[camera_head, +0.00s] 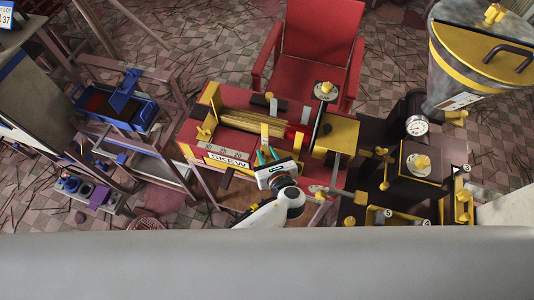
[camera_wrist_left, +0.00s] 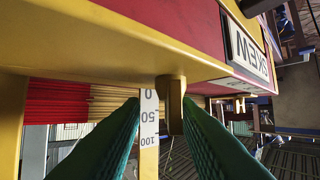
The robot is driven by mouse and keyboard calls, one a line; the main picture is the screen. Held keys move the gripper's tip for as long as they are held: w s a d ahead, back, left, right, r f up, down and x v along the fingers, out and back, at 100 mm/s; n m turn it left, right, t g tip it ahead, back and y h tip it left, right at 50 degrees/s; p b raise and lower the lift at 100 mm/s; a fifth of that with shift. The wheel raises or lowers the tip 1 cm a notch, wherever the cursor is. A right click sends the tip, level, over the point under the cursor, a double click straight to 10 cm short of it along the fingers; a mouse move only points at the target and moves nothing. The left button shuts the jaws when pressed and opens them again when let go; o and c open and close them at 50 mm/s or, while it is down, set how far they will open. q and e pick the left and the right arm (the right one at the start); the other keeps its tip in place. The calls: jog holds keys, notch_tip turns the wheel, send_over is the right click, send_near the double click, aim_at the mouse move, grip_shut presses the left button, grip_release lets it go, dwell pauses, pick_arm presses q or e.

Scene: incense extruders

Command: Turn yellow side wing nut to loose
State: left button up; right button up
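My left gripper (camera_head: 267,155) is at the front of the red and yellow extruder (camera_head: 225,155), right of its SKEW label. Its green fingers (camera_wrist_left: 159,110) are apart in the left wrist view. A dull yellow piece (camera_wrist_left: 172,98), which looks like the side wing nut seen edge-on, stands ahead between the fingers, closer to the right one. I cannot tell whether they touch. A white scale strip (camera_wrist_left: 149,115) marked 0, 50, 100 also shows between the fingers. Another yellow knob (camera_head: 204,132) sits at the extruder's left end. My right gripper is not in view.
The SKEW plate (camera_wrist_left: 246,52) is at upper right in the wrist view. Yellow sticks (camera_head: 250,122) lie in the extruder's trough. A red chair (camera_head: 317,40) stands behind, a dark machine with a gauge (camera_head: 417,125) at right, and a blue tray (camera_head: 118,105) at left.

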pick_arm(q)
jog(key=b+v, duration=0.1)
jog(key=v, duration=1.1)
jog(key=shift+o, duration=0.3)
jog(key=shift+r, duration=0.1)
